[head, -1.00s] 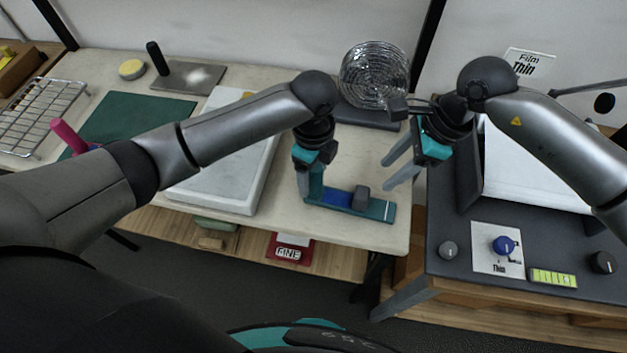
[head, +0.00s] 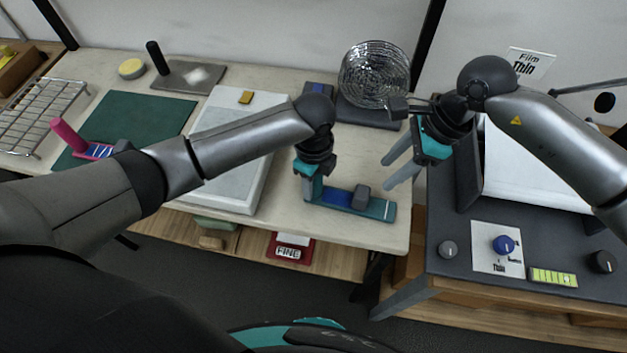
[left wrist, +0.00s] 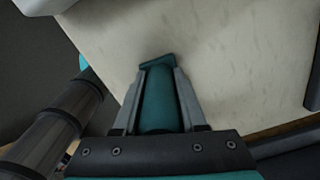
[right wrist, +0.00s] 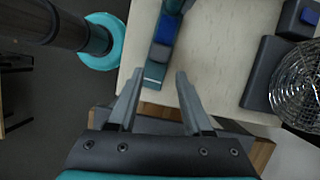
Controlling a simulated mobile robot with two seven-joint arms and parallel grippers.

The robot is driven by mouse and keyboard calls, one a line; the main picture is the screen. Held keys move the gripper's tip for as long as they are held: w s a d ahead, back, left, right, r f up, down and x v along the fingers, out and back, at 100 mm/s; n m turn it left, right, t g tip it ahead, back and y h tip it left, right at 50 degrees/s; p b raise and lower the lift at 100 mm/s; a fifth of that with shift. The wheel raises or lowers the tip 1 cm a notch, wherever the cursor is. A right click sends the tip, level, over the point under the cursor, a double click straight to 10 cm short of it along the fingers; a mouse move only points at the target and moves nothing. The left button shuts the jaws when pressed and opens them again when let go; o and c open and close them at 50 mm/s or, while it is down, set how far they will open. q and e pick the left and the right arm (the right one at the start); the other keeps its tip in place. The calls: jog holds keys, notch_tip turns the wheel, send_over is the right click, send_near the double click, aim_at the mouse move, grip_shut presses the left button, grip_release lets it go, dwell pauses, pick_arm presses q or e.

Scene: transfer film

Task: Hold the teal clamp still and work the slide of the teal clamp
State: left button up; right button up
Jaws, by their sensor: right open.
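The teal clamp (head: 380,211) stands near the front right edge of the pale table. It has an upright teal post at its left end, a blue block (head: 337,197) and a dark grey slide (head: 361,197) on its bar. My left gripper (head: 308,190) is around the post. In the left wrist view its fingers lie close against both sides of the teal post (left wrist: 159,100). My right gripper (head: 391,170) is open and empty, above and right of the slide.
A white slab (head: 232,189) lies left of the clamp. A wire coil (head: 374,74) stands on a dark base behind. A dark machine (head: 440,272) with knobs stands right, across a gap. A pink-handled tool (head: 68,134) and green mat (head: 150,112) lie far left.

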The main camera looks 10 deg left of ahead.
aim_at(365, 192)
pick_arm(q)
grip_shut()
pick_arm(e)
jog(key=o, duration=0.3)
jog(key=shift+s+m, duration=0.2)
jog(key=shift+m, duration=0.1)
jog(key=shift+o, duration=0.7)
jog(key=shift+s+d+m+t, duration=0.1)
jog(key=shift+d+m+t, duration=0.05)
jog(key=shift+m+t, duration=0.15)
jog(key=shift+o, duration=0.2)
jog(key=shift+s+d+m+y, duration=0.1)
jog(key=shift+s+m+y, duration=0.15)
jog(key=shift+m, duration=0.25)
jog(key=x, duration=1.1)
jog(key=shift+w+f, duration=0.25)
jog(key=shift+f, duration=0.05)
jog(key=shift+c, duration=0.2)
grip_shut()
